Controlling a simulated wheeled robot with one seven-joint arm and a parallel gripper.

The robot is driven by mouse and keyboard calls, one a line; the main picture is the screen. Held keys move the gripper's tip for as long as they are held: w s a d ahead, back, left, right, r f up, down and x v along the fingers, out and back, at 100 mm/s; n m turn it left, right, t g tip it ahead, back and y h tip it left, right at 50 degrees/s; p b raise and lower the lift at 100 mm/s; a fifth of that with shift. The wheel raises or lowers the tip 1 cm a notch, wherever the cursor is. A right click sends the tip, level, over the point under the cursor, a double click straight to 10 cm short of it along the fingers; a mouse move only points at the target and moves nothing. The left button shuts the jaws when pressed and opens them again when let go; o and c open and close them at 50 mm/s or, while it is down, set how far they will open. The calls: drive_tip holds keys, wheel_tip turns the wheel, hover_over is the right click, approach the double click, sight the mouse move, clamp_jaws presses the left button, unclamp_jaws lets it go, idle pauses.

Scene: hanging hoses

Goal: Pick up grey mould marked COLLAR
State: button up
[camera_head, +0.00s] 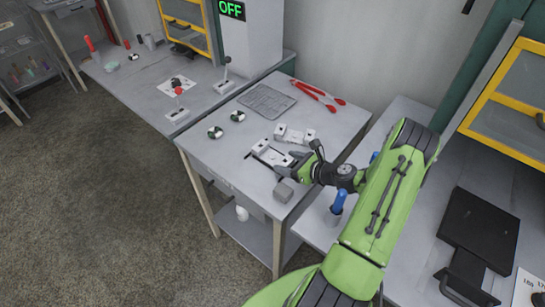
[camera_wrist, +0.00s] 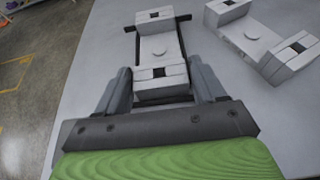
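My gripper (camera_wrist: 160,72) has a finger on each side of the near end block of a grey mould (camera_wrist: 155,47). The fingers lie very close to the block; whether they press on it cannot be told. This mould has two raised end blocks with dark square holes and a dark bar frame around or under it. In the head view it lies on the grey table (camera_head: 225,150), with my gripper (camera_head: 293,170) at its near right end. A second grey mould (camera_wrist: 256,40) lies apart to its right; it also shows in the head view (camera_head: 294,135). No COLLAR marking is readable.
A grey block (camera_head: 283,192) sits by the table's near edge.

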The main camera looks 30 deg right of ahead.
drive_tip(key=shift+r, duration=0.1)
drive_tip(key=c, duration=0.9)
